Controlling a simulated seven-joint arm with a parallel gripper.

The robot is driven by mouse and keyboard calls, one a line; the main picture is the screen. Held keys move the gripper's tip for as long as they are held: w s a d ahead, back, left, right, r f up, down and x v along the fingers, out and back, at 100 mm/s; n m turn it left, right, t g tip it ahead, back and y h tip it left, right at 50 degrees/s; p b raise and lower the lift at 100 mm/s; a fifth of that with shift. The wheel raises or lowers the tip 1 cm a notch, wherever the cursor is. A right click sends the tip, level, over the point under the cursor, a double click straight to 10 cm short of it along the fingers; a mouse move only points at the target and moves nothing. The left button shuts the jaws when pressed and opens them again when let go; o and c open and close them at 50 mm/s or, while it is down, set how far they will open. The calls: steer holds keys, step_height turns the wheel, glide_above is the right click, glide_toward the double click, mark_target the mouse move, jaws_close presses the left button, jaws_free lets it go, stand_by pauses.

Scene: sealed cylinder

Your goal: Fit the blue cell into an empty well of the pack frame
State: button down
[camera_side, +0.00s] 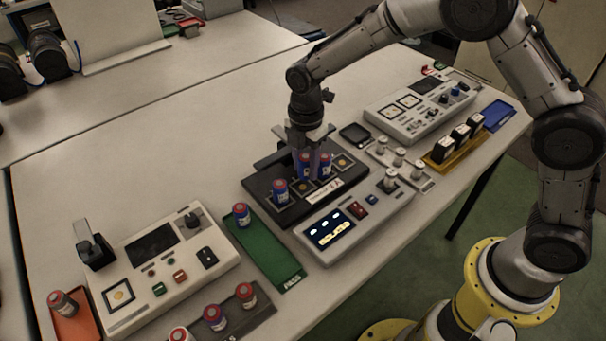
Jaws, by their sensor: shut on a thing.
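The dark pack frame (262,192) lies in the middle of the table, with square wells showing yellowish contacts. One blue cell with a red top (280,191) stands in its left, near part. My gripper (306,160) points straight down over the frame and is shut on a blue cell (304,168). Another blue cell (325,168) stands close to the right of the gripper. The fingers partly hide the held cell, and I cannot tell whether its bottom is inside a well or just above. Bare wells show at the front middle (303,188) and at the right (343,161).
A green tray (277,263) with one blue cell (241,213) lies left of the frame. A console with a lit screen (329,229) sits close in front. A tester box (163,262), cell rack (236,316) and orange tray (76,325) stand at left. The back table is mostly clear.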

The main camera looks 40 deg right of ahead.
mark_target(303, 177)
steer(key=shift+w+a+f, duration=0.1)
steer(key=shift+w+f, duration=0.25)
steer(key=shift+f, duration=1.6)
steer(key=shift+f, duration=0.25)
steer(key=shift+c, duration=2.3)
jaws_free()
step_height(303, 177, up, 13)
steer(key=shift+f, duration=0.2)
